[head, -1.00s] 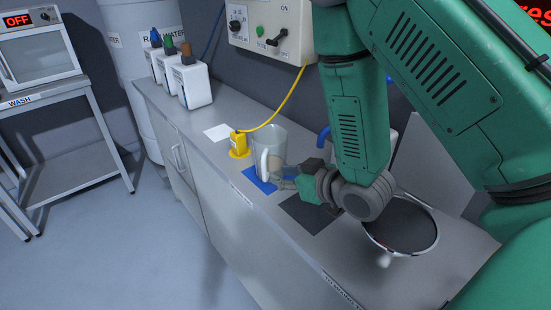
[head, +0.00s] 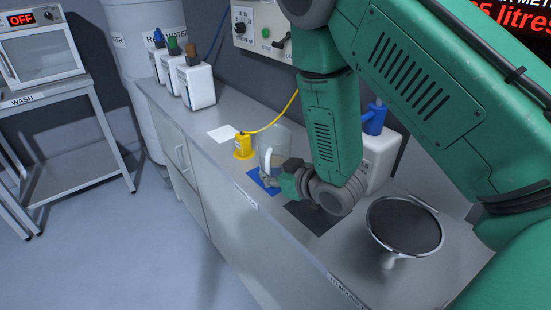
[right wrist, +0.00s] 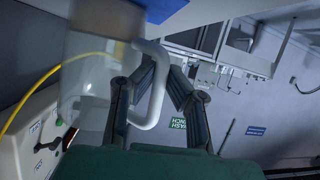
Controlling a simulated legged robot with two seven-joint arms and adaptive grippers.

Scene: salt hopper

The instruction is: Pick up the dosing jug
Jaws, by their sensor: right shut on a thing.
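The dosing jug (head: 280,140) is a clear vessel with a white handle (head: 266,160), over the blue mat (head: 258,185) on the counter. My right gripper (head: 271,179) is shut on the handle. In the right wrist view the handle (right wrist: 154,95) lies between the two dark fingers (right wrist: 155,92), and the clear jug body (right wrist: 85,90) is at the left. The jug's base is partly hidden in the head view; it looks slightly raised, but I cannot tell the gap. My left gripper is not in view.
A yellow block (head: 243,146) with a yellow cable stands just left of the jug. A dark mat (head: 312,218) and a round hopper (head: 405,225) lie to the right. A white container with a blue top (head: 378,150) stands behind my arm. Several white bottles (head: 195,85) stand at the far end.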

